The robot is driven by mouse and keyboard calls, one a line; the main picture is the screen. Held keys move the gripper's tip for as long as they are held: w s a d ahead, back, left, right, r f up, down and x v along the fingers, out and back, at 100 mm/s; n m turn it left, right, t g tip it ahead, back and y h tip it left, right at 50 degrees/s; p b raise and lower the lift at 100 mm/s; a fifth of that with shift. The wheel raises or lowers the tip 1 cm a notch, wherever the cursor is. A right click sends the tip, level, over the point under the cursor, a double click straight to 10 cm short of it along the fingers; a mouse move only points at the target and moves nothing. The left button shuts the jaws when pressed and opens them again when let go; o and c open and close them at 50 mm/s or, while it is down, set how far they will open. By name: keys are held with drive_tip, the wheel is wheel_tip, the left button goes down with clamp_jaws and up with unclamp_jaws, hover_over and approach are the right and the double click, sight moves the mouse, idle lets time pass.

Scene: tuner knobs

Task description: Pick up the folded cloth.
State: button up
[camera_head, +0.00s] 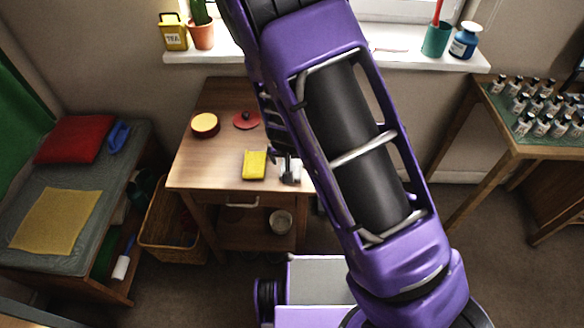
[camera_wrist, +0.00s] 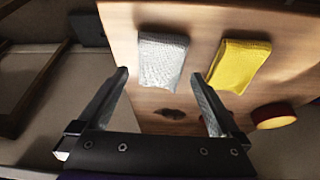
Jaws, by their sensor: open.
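Two folded cloths lie side by side on the wooden table (camera_head: 225,95). The grey-white folded cloth (camera_wrist: 162,60) is ahead of my gripper in the wrist view, between the lines of its two fingers. In the head view only part of this cloth (camera_head: 291,171) shows beside my arm. The yellow folded cloth (camera_wrist: 239,65) lies to its right in the wrist view, and it shows whole in the head view (camera_head: 255,165). My gripper (camera_wrist: 160,76) is open and empty over the table. I cannot tell its exact height above the cloth.
A round yellow-topped tin (camera_head: 205,124) and a red lid-like disc (camera_head: 246,120) sit on the same table. A bench (camera_head: 115,190) with a flat yellow cloth (camera_head: 56,220) and a red cushion (camera_head: 75,139) stands left. Small bottles (camera_head: 540,105) crowd the right table.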

drive_tip(key=x, duration=0.2)
drive_tip(key=shift+w+f, duration=0.15)
drive_tip(key=shift+f, duration=0.1)
drive_tip(key=c, duration=1.2)
wheel_tip(320, 180, up, 10)
drive_tip(key=p, duration=0.3)
drive_tip(key=shift+r+p, duration=0.1)
drive_tip(key=shift+p, duration=0.3)
drive_tip(key=shift+c, duration=0.2)
